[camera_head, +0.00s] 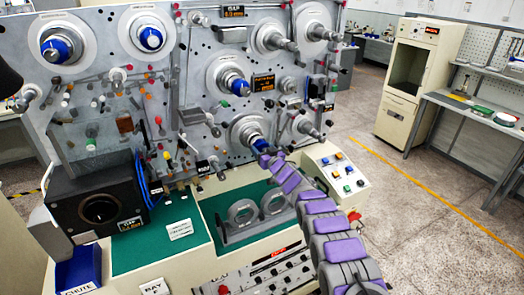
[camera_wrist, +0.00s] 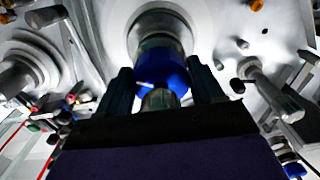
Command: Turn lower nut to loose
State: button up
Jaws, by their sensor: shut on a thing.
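The lower nut (camera_wrist: 161,68) is a blue ring on a metal spindle. In the wrist view it sits between the two dark fingers of my gripper (camera_wrist: 160,85), which are shut on it from left and right. The metal shaft end (camera_wrist: 158,98) shows below the blue ring. In the head view the lower nut (camera_head: 262,146) is a small blue patch at the lower middle of the panel. My gripper (camera_head: 264,157) reaches it from the front right, and the arm partly hides it.
Other blue nuts show on the upper left spindle (camera_head: 54,50), the upper middle spindle (camera_head: 150,38) and the centre spindle (camera_head: 238,87). A bare spindle (camera_head: 307,128) stands right of my gripper. A button box (camera_head: 337,170) lies close right of my arm. Open floor (camera_head: 420,200) lies farther right.

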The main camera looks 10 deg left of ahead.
jog(key=shift+f+n, duration=0.1)
jog(key=shift+n, duration=0.2)
jog(key=n+b, duration=0.2)
jog(key=n, duration=0.3)
jog(key=shift+f+b, duration=0.1)
jog(key=shift+b, duration=0.25)
jog(key=n+b, duration=0.3)
jog(key=n, duration=0.2)
jog(key=shift+d+f+n, duration=0.1)
jog(key=shift+d+n, duration=0.05)
jog(key=shift+n, duration=0.25)
jog(key=n+b, duration=0.3)
jog(key=n, duration=0.3)
jog(key=shift+c, duration=0.3)
jog(key=n+b, duration=0.3)
jog(key=n, duration=0.3)
jog(key=shift+r, duration=0.2)
